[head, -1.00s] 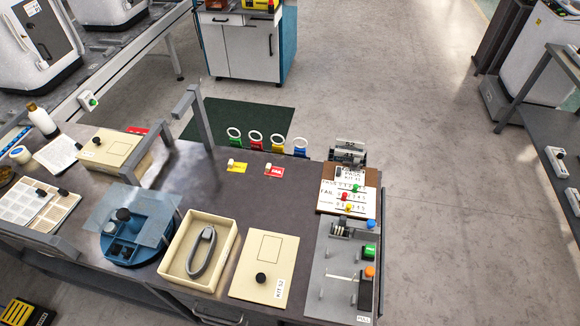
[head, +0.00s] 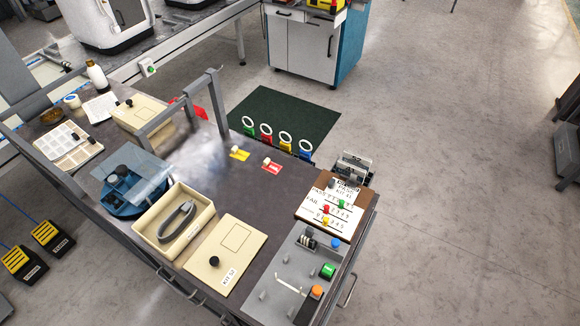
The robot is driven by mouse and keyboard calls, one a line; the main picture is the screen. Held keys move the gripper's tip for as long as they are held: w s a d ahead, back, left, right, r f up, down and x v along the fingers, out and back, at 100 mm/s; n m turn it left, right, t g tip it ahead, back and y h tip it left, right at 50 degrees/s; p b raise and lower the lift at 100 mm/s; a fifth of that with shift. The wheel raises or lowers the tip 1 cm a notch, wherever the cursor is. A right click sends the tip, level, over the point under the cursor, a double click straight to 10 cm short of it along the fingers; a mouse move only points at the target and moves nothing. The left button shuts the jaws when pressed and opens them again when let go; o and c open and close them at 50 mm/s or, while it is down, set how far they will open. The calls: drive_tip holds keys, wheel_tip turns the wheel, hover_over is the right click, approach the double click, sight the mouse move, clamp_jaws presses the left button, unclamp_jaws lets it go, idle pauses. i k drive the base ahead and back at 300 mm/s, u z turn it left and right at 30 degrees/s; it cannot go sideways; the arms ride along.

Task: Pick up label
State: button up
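Which one the task means cannot be told. My gripper is not in view.
A grey frame (head: 216,98) stands on the bench left of the labels, with whitish haze (head: 200,158) beside it. An open cream tray (head: 205,222), a cream lidded box (head: 222,262), a test panel (head: 302,268) and a tally board (head: 358,203) stand nearby.

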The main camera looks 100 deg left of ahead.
sight(269, 166)
drive_tip(key=i, duration=1.15)
drive_tip(key=u, duration=2.7)
drive_tip(key=i, duration=0.9)
drive_tip(key=z, duration=0.05)
